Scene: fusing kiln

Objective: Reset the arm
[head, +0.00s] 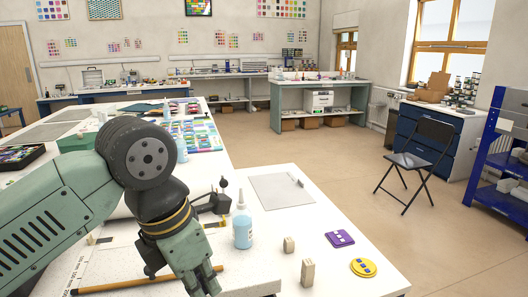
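My arm reaches in from the left in the head view, bent at a dark joint, with my gripper (183,280) pointing down over the white table (285,222). Its fingers look spread apart, and I see nothing held between them. The fingertips are close to the bottom of the picture, and their exact height above the table is hard to tell. A thin wooden rod (115,286) lies on the table, passing behind the fingers.
Right of my gripper stand a blue glue bottle (243,230) and two small pale blocks (308,272) (289,244). Further right lie a purple piece (340,238) and a yellow disc (363,267). A grey sheet (280,190) lies behind. A folding chair (420,160) stands on open floor.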

